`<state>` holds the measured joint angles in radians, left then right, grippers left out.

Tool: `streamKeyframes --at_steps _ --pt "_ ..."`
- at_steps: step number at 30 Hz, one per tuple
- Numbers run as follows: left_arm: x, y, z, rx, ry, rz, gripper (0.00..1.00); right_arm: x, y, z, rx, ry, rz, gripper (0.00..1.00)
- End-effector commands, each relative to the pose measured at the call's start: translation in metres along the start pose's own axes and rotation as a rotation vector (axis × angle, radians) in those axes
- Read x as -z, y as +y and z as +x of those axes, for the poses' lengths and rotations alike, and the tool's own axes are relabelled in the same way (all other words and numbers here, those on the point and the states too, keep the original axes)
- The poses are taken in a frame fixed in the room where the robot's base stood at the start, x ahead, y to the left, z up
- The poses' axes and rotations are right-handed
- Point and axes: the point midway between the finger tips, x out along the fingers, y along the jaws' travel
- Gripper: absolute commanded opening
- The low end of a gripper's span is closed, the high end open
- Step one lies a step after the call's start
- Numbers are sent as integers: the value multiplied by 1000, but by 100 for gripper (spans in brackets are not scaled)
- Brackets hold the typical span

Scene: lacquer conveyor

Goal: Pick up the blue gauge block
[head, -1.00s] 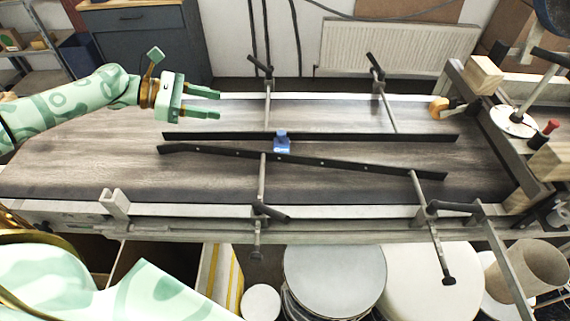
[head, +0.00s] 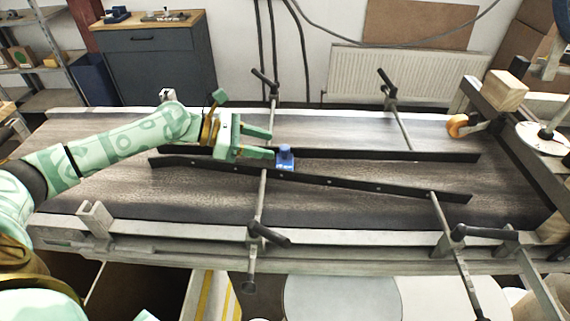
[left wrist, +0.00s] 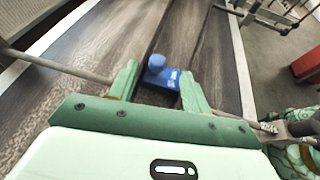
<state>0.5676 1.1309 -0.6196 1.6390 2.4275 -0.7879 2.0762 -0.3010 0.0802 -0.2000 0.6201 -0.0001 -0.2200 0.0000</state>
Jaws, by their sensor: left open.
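The blue gauge block (head: 285,158) stands on the dark conveyor belt, in the narrowing lane between two black guide rails. It has a rounded knob on top and a pale label on its side. In the left wrist view the block (left wrist: 160,77) shows between and just beyond the open fingers. My left gripper (head: 272,143) is open and empty, with its fingertips just left of the block in the head view. I cannot tell whether a finger touches it. My right gripper is not in view.
The far guide rail (head: 400,156) and the near guide rail (head: 350,185) flank the block closely. Clamp rods with black handles (head: 265,77) cross the belt edges. A wooden block (head: 503,90) and an orange-tipped part (head: 458,126) are at the right. The left belt is clear.

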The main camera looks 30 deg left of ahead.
Motion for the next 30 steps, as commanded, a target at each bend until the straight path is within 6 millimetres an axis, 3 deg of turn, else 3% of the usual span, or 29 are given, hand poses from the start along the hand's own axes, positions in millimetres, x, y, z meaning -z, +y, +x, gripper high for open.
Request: streamKeyframes --at_steps 7,16,21,30 --pt "3 3 41 1 -2 -1 49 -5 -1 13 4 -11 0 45" --pt "2 3 46 0 -1 -1 49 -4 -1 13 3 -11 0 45" --pt "2 3 46 0 -1 -2 1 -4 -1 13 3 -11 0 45" --pt "0 3 45 0 -2 -1 0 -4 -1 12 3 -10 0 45"
